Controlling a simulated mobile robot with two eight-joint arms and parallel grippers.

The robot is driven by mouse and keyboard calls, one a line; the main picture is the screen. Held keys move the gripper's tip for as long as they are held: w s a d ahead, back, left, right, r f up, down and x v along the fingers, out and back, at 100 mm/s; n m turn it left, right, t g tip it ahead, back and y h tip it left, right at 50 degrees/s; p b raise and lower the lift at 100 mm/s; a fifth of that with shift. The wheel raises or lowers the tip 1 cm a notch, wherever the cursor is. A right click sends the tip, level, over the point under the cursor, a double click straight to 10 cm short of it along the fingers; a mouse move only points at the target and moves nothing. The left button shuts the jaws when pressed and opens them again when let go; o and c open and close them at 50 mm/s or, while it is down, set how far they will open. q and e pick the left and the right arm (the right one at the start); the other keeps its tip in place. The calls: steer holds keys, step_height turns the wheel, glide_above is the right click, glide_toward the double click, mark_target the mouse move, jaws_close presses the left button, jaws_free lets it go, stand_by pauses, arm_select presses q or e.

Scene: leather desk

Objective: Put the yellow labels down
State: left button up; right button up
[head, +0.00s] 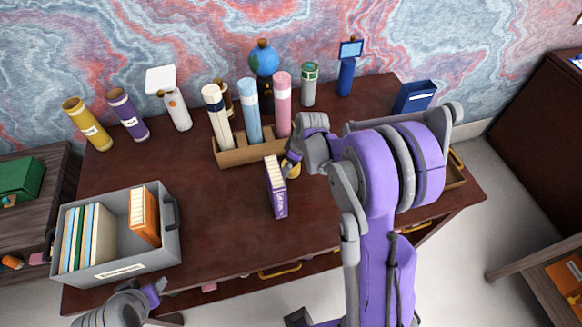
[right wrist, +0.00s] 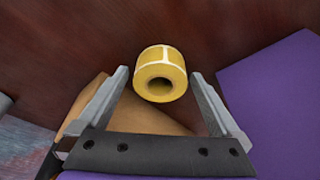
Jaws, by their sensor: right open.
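The yellow labels are a small roll (right wrist: 161,75) with a pale stripe and a hollow core. In the right wrist view the roll lies between and just beyond the fingertips of my right gripper (right wrist: 158,82), with a gap on each side. The gripper is open. In the head view a bit of yellow (head: 293,172) shows beside my right gripper (head: 290,164), which hides most of the roll. The roll appears to rest on the desk. My left gripper (head: 153,291) is low at the desk's front edge, apart from the roll; its jaws are unclear.
A purple book or box (head: 276,190) stands close left of the right gripper. A wooden rack (head: 232,157) with several rolled tubes is behind. A grey bin (head: 165,240) of books stands front left. The desk (head: 210,190) between them is clear.

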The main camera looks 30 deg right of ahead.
steer(key=c, duration=1.5)
step_height(320, 180, up, 10)
steer(key=shift+r+p, duration=0.1)
steer(key=shift+p, duration=0.2)
